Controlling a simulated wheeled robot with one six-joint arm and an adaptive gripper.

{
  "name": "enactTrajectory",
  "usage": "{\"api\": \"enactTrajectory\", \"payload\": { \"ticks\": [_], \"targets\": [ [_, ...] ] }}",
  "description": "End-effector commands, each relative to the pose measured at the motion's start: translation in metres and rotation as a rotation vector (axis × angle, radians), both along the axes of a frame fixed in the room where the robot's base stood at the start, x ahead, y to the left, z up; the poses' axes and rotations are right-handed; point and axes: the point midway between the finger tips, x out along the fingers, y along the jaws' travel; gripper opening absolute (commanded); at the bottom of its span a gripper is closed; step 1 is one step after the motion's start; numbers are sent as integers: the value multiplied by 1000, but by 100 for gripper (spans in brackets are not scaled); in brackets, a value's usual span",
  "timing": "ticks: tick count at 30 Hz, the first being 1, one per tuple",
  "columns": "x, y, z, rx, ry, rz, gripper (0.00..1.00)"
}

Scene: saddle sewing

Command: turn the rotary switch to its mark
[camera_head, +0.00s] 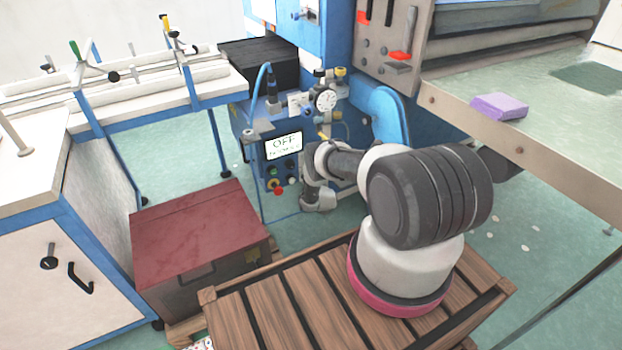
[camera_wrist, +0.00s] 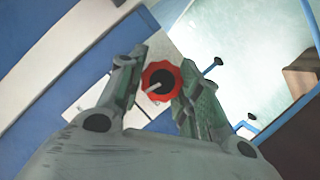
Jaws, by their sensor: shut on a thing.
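The rotary switch is a red scalloped knob (camera_wrist: 171,74) with a dark centre and a pale pointer bar, seen between my fingertips in the wrist view. The bar points towards the lower left of that picture. My gripper (camera_wrist: 161,78) is shut on the knob, one finger at each side. A white plate lies behind the knob; I cannot make out its mark. In the head view my arm's end is at the blue machine (camera_head: 242,124), and I cannot pick out the knob.
A red button (camera_head: 278,191) sits below the screen, and a round gauge (camera_head: 325,99) stands above. A dark red chest (camera_head: 190,232) and a slatted wooden platform (camera_head: 290,304) are in front. A bench (camera_head: 560,130) with a purple block (camera_head: 499,106) is at right.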

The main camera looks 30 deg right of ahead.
Motion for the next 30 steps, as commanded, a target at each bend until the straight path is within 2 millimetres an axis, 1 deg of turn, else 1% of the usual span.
{"api": "enactTrajectory", "payload": {
  "ticks": [6,12,26,27,29,30],
  "targets": [
    [0,1,-1,-109,-3,1,10],
    [0,1,-1,-160,-5,1,10],
    [0,1,-1,-174,-5,1,10],
    [0,1,-1,-174,-5,1,37],
    [0,1,-1,-174,-5,1,48],
    [0,1,-1,-174,-5,1,56]
  ]
}}
